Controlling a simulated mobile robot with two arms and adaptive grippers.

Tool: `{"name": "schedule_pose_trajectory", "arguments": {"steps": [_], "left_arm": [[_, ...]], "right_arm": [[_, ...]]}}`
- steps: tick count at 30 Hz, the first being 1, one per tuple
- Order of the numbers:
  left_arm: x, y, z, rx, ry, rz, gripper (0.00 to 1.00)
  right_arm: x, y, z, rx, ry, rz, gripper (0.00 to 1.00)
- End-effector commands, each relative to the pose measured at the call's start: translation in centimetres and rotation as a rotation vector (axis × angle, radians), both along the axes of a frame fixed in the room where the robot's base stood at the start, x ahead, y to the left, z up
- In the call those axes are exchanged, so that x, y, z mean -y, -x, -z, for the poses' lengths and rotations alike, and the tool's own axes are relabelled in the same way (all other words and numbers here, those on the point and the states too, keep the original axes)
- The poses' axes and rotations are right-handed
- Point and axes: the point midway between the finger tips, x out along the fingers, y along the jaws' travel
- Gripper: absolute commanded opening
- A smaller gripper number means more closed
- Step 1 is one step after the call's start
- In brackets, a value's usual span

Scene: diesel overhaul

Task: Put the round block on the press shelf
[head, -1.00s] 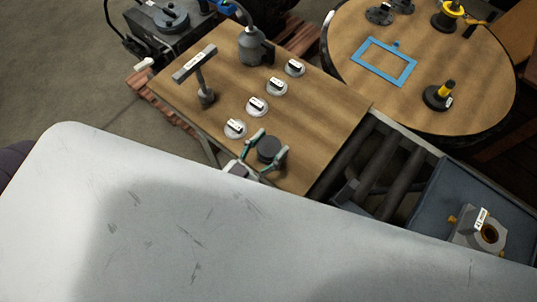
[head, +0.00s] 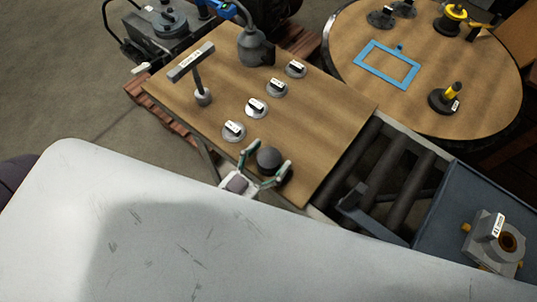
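A dark grey round block (head: 268,158) stands on the wooden table top near its front edge. My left gripper (head: 270,156) is at the block, with one finger on each side of it. The fingers are spread and a gap shows beside the block, so the gripper looks open. The lower part of the block is partly hidden by the near finger. My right gripper is not in view. I cannot make out a press shelf.
Several labelled round discs (head: 256,107) lie in a row behind the block. A T-shaped post (head: 202,92) and a grey device (head: 253,47) stand farther back. A round table (head: 425,112) is at upper right. A pale surface (head: 150,220) fills the foreground.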

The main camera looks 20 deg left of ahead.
Motion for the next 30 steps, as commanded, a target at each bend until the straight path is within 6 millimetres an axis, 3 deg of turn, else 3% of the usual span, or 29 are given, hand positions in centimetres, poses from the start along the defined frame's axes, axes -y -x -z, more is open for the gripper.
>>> {"name": "schedule_pose_trajectory", "arguments": {"steps": [15, 20, 30], "left_arm": [[0.0, 0.1, -0.3, 0.000, 0.000, 0.000, 0.81], [-0.8, 2.4, 0.0, -0.005, -0.001, 0.001, 0.81], [-3.2, 9.0, 0.0, -0.006, -0.001, 0.002, 0.81]], "right_arm": [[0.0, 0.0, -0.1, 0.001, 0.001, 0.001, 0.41], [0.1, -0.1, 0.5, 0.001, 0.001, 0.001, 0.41], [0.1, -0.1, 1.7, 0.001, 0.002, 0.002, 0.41]]}}
